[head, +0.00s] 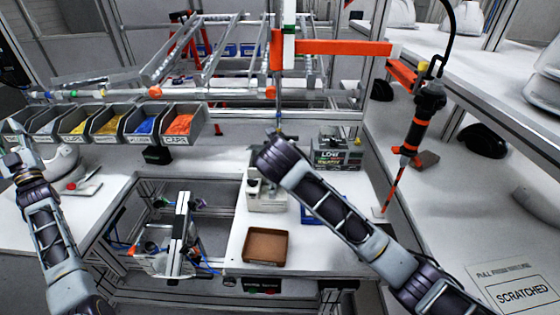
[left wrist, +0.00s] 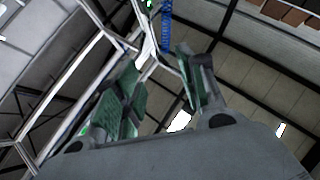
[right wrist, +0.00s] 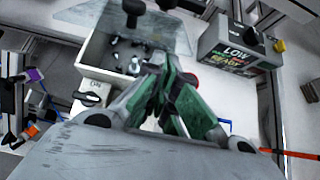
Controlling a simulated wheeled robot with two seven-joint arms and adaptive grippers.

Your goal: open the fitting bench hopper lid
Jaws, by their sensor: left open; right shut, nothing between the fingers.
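The hopper is a pale box (right wrist: 95,65) in the right wrist view, with small dark parts inside. A clear, greyish panel that looks like its lid (right wrist: 90,18) spans its far part; I cannot tell its exact angle. In the head view the hopper (head: 266,200) stands on the bench, partly behind my right arm. My right gripper (right wrist: 158,66) is shut and empty, its fingertips over the hopper; whether they touch the lid is unclear. My left gripper (head: 20,142) is raised at the far left, away from the hopper; its fingers (left wrist: 160,75) are apart and empty.
A grey box marked LOW READY (right wrist: 238,45) stands right of the hopper; it also shows in the head view (head: 338,152). A brown tray (head: 266,246) lies in front. Parts bins (head: 110,122) line the back left. A tool (head: 420,120) hangs at right.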

